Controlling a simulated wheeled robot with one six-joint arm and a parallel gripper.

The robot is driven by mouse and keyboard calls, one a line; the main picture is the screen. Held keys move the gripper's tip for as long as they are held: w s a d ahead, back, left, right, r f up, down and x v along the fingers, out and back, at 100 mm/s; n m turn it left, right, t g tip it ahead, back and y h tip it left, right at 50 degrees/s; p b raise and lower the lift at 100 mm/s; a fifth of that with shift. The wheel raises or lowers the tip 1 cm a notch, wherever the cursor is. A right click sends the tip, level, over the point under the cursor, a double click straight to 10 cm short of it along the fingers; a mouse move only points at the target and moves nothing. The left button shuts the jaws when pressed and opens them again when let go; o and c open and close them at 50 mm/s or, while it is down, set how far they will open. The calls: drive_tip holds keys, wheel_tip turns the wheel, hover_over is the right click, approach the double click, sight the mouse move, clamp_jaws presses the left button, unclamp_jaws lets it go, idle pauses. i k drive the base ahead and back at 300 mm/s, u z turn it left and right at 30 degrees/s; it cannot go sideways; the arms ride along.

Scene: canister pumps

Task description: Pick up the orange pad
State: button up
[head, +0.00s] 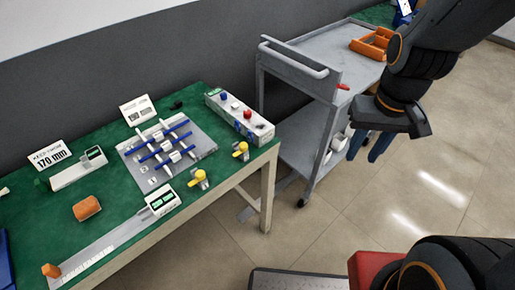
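An orange pad (87,208), a short rounded block, lies on the green table top (120,200) at the left. Nothing touches it. My gripper (363,158) is far to its right, above the floor beside the grey cart. Its two blue fingers point down and stand apart with nothing visible between them. A smaller orange piece (50,270) sits at the near end of a white ruler strip (95,255) on the table.
A grey board with blue bars (168,147), yellow-topped valves (200,178), a control box (240,115) and a "170 mm" sign (51,158) stand on the table. The grey cart (310,95) carries an orange tray (372,44).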

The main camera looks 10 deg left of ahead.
sight(88, 207)
drive_tip(key=k, duration=0.3)
drive_tip(key=u, duration=1)
drive_tip(key=i, duration=1)
drive_tip(key=k, duration=1)
drive_tip(key=z, duration=1)
drive_tip(key=i, duration=0.8)
drive_tip(key=u, duration=2.8)
drive_tip(key=i, duration=0.1)
